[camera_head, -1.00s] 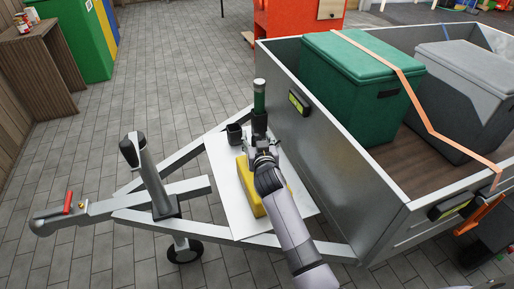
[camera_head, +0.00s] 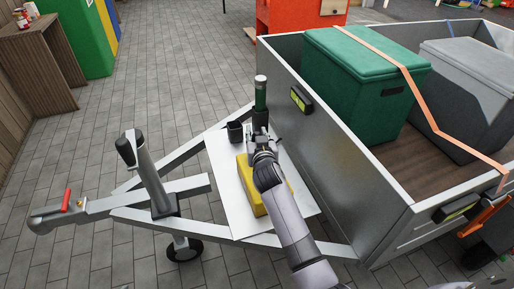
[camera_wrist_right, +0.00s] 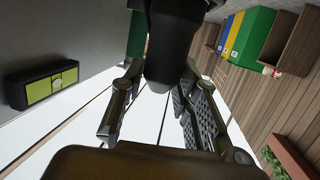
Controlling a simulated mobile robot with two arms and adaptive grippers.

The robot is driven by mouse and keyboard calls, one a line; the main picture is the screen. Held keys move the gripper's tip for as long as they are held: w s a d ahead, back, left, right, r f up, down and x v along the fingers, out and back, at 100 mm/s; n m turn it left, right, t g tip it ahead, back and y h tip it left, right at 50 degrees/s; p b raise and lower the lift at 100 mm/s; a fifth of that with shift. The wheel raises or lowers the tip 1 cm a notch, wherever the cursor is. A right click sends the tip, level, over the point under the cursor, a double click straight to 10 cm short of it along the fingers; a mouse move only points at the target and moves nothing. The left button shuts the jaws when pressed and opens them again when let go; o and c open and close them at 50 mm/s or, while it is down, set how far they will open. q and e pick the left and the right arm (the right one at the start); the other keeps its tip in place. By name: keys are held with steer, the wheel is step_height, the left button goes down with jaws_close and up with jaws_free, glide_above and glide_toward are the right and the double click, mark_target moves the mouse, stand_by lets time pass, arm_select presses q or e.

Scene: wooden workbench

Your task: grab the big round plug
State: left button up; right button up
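A dark, round plug-like piece (camera_wrist_right: 172,55) fills the upper middle of the right wrist view, between the fingers of my right gripper (camera_wrist_right: 163,90). The fingers stand apart on either side of it; whether they touch it is unclear. In the head view my right gripper (camera_head: 262,148) is over the white board (camera_head: 226,183), just in front of a black base (camera_head: 260,118) with a green cylinder (camera_head: 260,91) upright above it. The gripper partly hides what is at its fingertips there. My left gripper is in neither view.
A black cup-like piece (camera_head: 235,132) stands just left of the gripper. A yellow block (camera_head: 246,187) lies on the board under my right arm. The trailer's side wall (camera_head: 331,150) rises close on the right, with a black-and-yellow lamp (camera_head: 300,99).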

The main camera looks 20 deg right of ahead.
jaws_close()
steer(key=shift+r, duration=0.1)
stand_by(0.5)
